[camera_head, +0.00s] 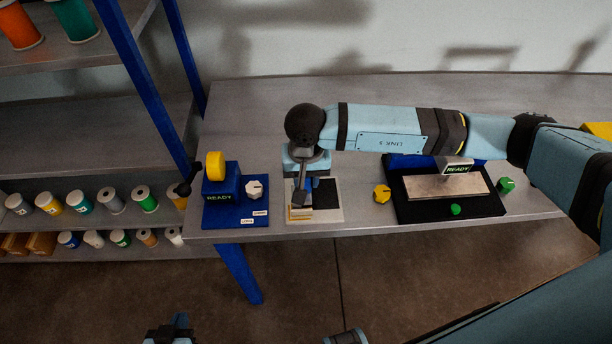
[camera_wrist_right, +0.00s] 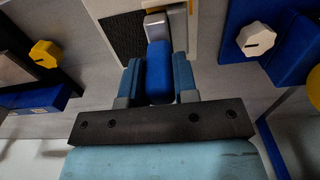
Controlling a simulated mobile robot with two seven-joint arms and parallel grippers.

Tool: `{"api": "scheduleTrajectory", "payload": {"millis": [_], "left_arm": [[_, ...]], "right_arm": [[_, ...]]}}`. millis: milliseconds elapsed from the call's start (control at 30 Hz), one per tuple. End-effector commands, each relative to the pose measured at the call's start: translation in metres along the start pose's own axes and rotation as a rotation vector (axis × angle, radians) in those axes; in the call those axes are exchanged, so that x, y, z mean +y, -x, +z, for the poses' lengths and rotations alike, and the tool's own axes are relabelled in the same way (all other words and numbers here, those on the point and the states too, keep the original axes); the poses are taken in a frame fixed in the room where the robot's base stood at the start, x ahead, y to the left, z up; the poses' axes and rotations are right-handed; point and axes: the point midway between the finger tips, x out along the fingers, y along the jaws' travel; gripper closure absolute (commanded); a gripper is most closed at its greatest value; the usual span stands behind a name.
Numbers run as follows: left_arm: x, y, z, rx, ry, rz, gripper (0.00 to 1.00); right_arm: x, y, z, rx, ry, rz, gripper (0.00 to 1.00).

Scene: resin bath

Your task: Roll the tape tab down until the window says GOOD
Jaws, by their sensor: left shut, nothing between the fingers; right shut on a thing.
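My right gripper (camera_wrist_right: 157,65) is shut on a blue handle (camera_wrist_right: 159,78) with a grey part at its far end. In the head view my right gripper (camera_head: 301,193) points down over a cream board (camera_head: 336,216) with a dark pad, hiding part of it. A black fixture (camera_head: 408,216) holds a pale flat plate (camera_head: 430,188); its window (camera_head: 457,169) reads READY. A blue unit (camera_head: 224,213) with a yellow roll (camera_head: 215,166) also reads READY. I cannot make out a tape tab. My left gripper (camera_head: 172,332) is shut and empty at the bottom edge, partly cut off.
A white knob (camera_head: 254,189) sits on the blue unit. Shelves of spools (camera_head: 111,201) stand at the left. The grey table (camera_head: 250,105) is clear at the back left; my right arm crosses above it.

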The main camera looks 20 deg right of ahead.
Motion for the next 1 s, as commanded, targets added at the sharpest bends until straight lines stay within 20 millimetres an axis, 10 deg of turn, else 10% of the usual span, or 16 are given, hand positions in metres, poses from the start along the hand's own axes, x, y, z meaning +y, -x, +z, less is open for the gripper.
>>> {"api": "scheduleTrajectory", "payload": {"millis": [1000], "left_arm": [[0.0001,-0.0044,0.0068,0.001,0.000,0.000,1.00]], "right_arm": [[-0.0010,-0.0056,-0.0001,0.001,0.000,0.000,1.00]]}}
